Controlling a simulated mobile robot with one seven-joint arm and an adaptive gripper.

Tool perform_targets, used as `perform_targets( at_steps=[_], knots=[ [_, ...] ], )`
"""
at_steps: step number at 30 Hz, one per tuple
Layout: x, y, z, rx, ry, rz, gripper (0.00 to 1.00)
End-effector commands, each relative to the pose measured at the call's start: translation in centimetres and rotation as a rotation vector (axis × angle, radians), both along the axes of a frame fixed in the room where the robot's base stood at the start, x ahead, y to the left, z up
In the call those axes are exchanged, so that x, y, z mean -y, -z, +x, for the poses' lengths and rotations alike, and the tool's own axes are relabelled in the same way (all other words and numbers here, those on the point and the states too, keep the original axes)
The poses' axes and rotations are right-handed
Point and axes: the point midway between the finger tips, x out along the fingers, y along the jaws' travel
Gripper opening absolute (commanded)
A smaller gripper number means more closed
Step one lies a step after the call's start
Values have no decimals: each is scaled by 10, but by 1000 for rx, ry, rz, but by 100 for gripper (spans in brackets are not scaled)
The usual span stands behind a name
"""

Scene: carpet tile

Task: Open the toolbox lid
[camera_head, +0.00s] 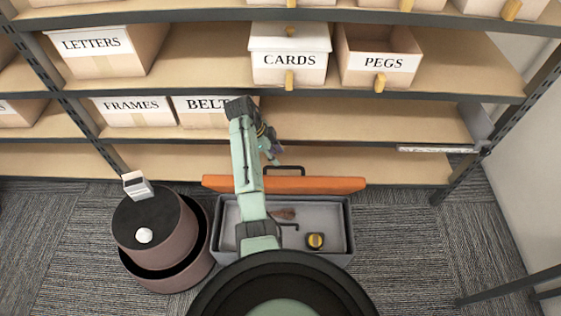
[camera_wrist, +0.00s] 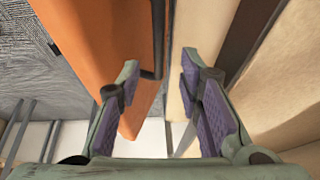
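The grey toolbox (camera_head: 346,222) stands on the carpet in front of the shelf, with its inside showing. Its orange lid (camera_head: 325,185) is raised at the back edge, toward the shelf, with a dark handle (camera_head: 285,168) on its far side. In the wrist view the lid (camera_wrist: 105,45) fills the left, and the handle (camera_wrist: 154,45) shows beyond the gap between the fingers. My gripper (camera_wrist: 160,76) is open, with nothing visibly held. In the head view my gripper (camera_head: 271,152) is just behind the lid; whether it touches the lid I cannot tell.
A yellow-and-black tape measure (camera_head: 315,241) and other tools lie in the toolbox. A round brown stool-like object (camera_head: 150,235) stands close on its left. Shelves (camera_head: 400,165) with labelled boxes stand close behind. Carpet to the right (camera_head: 395,240) is clear.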

Motion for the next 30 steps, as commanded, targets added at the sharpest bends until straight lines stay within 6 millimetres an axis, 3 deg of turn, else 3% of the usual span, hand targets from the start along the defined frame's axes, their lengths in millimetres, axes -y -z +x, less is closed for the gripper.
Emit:
perform_targets(
  at_steps=[7,18,26,30],
  knots=[
    [-14,-33,-2,-1,-1,1,33],
    [-16,-39,-3,-2,0,1,33],
    [-15,-37,-3,-1,0,5,16],
    [9,-19,3,41,2,99,6]
  ],
)
